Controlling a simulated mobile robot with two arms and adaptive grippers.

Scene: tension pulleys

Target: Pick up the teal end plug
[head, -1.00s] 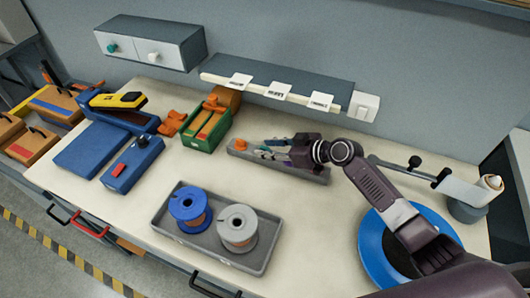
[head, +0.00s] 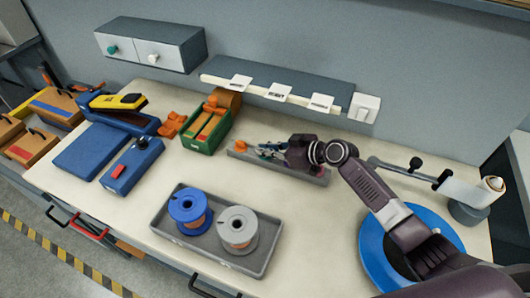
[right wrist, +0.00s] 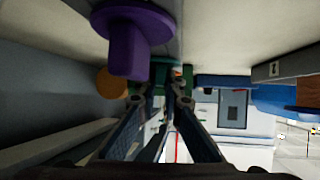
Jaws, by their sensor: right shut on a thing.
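The teal end plug (right wrist: 158,74) shows in the right wrist view between the fingertips of my right gripper (right wrist: 160,92), partly hidden by them. My right gripper is shut on it. In the head view my right gripper (head: 266,151) is low over the narrow grey tray (head: 318,181), and the plug is mostly hidden by the fingers. A purple plug (right wrist: 128,45) stands close beside the fingers in the right wrist view. An orange plug (head: 241,145) sits at the tray's left end. My left gripper is not in view.
A grey tray (head: 208,249) holds a blue spool (head: 188,206) and a grey spool (head: 238,228) in front. A green box (head: 205,135) stands left of the narrow tray. A blue disc (head: 372,245) lies under my right arm. The table between the trays is clear.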

